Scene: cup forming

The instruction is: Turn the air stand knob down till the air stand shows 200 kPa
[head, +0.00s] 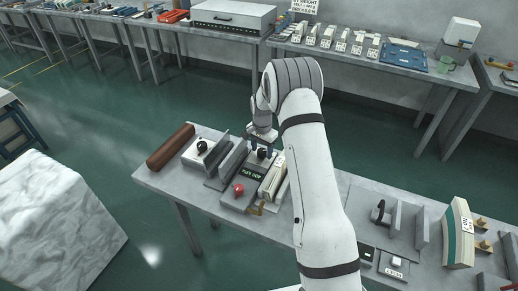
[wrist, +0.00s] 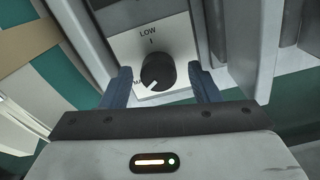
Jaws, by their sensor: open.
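A black knob (wrist: 158,72) on a pale panel (wrist: 172,38) shows in the wrist view. "LOW" is printed above it, and a partly hidden label starting "MA" lies at its lower left. The knob's white mark points to the lower left, near that label. My gripper (wrist: 160,88) is open, with one blue finger on each side of the knob and a visible gap on both sides. In the head view my gripper (head: 262,149) is over the device with a dark display (head: 251,173). Its green characters are too small to read surely.
A red knob (head: 238,189) sits in front of the display. Upright grey plates stand close on both sides. The front table (head: 273,226) is crowded around my gripper.

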